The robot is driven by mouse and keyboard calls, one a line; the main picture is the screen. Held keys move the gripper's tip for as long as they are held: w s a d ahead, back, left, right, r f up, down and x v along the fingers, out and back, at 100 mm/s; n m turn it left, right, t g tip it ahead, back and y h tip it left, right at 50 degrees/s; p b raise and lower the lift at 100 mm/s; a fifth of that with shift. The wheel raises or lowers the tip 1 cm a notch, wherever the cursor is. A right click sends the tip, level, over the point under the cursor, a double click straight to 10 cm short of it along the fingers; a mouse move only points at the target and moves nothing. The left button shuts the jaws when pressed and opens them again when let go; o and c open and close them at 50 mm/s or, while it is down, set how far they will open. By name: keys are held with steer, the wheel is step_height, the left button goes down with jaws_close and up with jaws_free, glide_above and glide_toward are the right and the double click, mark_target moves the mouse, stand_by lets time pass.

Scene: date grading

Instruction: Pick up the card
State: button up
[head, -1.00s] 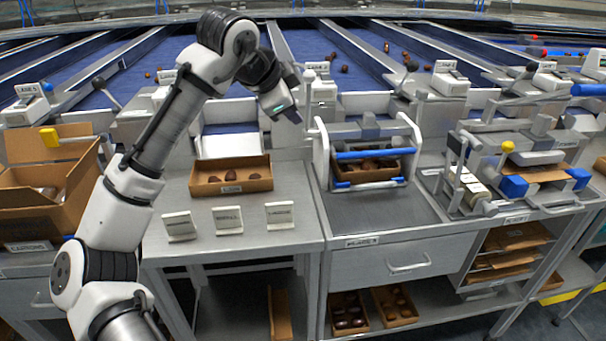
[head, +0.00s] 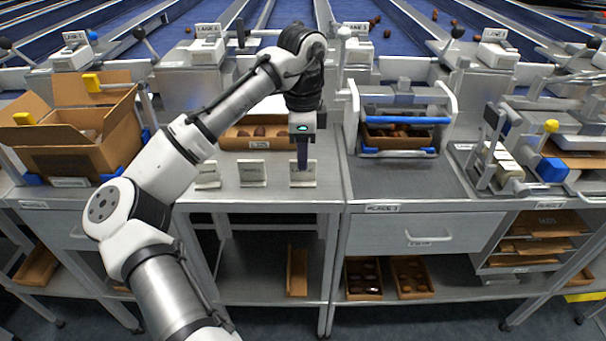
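Three small white cards stand in a row near the front of the grey bench in the head view: a left card (head: 207,176), a middle card (head: 253,174) and a right card (head: 311,177).
A cardboard tray (head: 231,144) of dates stands just behind the cards, partly hidden by my arm. A blue-barred press frame (head: 447,119) is to the right. An open cardboard box (head: 60,160) stands at the left. The bench front (head: 262,197) is clear.

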mark_target(303, 180)
steer(key=f, duration=0.5)
steer(key=shift+w+p, duration=0.2)
steer(key=shift+p, duration=0.15)
steer(key=shift+c, duration=0.3)
jaws_close()
